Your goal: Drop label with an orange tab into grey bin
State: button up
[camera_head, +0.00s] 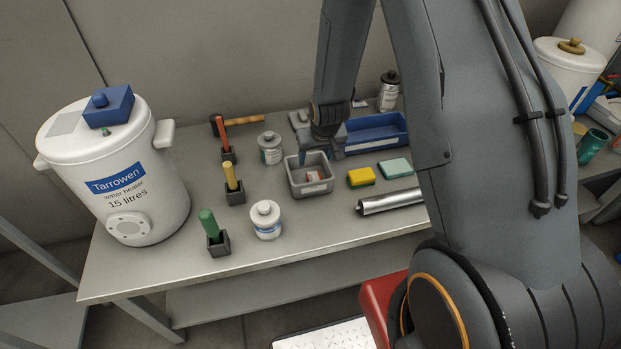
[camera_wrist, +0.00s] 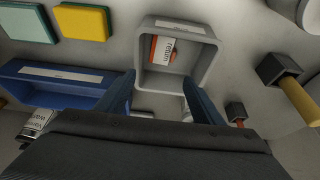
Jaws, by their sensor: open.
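The grey bin (camera_head: 309,188) stands on the bench, left of the blue tray. It also shows in the wrist view (camera_wrist: 203,62). A white label (camera_wrist: 161,50) printed "return", with an orange tab (camera_wrist: 153,47), lies inside the bin; it shows small in the head view (camera_head: 315,175). My gripper (camera_head: 328,154) is just above the bin's back right edge. In the wrist view my gripper (camera_wrist: 158,82) has its two blue fingers apart with nothing held between them. The fingertips are near the bin's rim, and I cannot tell whether they touch it.
A blue tray (camera_head: 375,146) is to the right of the bin, with a yellow and green sponge (camera_head: 361,177) and a teal pad (camera_head: 396,168) in front. A metal cylinder (camera_head: 391,201) lies near the front. Bottles, handled tools in holders and a white water heater (camera_head: 120,180) stand left.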

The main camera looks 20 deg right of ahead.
jog(key=v, duration=0.6)
jog(key=shift+r+b, duration=0.25)
jog(key=shift+b, duration=0.2)
jog(key=shift+s, duration=0.2)
jog(key=s+r+g, duration=0.1)
jog(key=s+r, duration=0.4)
jog(key=s, duration=0.5)
jog(key=s+r+g, duration=0.2)
jog(key=s+r, duration=0.4)
jog(key=s, duration=0.5)
jog(key=shift+a, duration=0.3)
jog(key=shift+s+r, duration=0.1)
jog(key=shift+c, duration=0.4)
